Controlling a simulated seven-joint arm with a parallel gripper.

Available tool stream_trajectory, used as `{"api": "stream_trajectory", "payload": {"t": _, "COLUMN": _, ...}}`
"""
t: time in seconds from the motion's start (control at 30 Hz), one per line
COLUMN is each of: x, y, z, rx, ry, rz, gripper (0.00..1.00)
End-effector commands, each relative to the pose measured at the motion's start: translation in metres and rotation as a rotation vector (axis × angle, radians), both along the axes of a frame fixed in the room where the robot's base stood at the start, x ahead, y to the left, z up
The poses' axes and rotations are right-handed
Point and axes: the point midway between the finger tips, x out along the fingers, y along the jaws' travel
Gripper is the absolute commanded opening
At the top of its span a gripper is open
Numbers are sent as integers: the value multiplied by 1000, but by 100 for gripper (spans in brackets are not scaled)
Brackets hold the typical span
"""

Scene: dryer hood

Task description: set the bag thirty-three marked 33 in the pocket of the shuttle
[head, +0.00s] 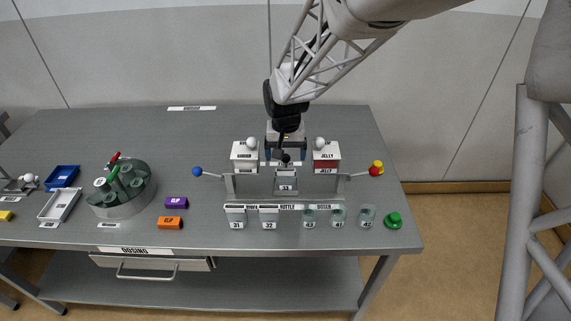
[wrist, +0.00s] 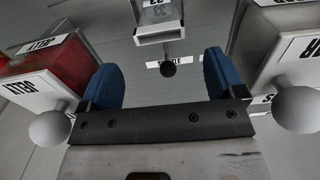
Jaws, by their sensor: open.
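Bag thirty-three (head: 287,187), a small pale piece marked 33, is at the middle of the frame in the head view. It appears seated in the grey pocket of the shuttle (head: 286,173); its depth in there cannot be told. In the wrist view the 33 label (wrist: 156,4) shows upside down at the top edge. The shuttle's black ball knob (wrist: 168,67) shows between my blue fingertips in that view. My gripper (head: 285,156) is open and empty just behind and above the shuttle, apart from the bag.
A white-fronted box (head: 245,157) and a red jelly box (head: 326,157), each with a white knob, flank my gripper closely. Bags 31 (head: 236,217) and 32 (head: 269,217) and several clear jars stand in front.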

Motion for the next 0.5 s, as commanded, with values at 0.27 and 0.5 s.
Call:
{"api": "stream_trajectory", "payload": {"t": 0.27, "x": 0, "y": 0, "z": 29, "rx": 0, "ry": 0, "rz": 0, "gripper": 89}}
{"api": "stream_trajectory", "payload": {"t": 0.5, "x": 0, "y": 0, "z": 35, "rx": 0, "ry": 1, "rz": 0, "gripper": 89}}
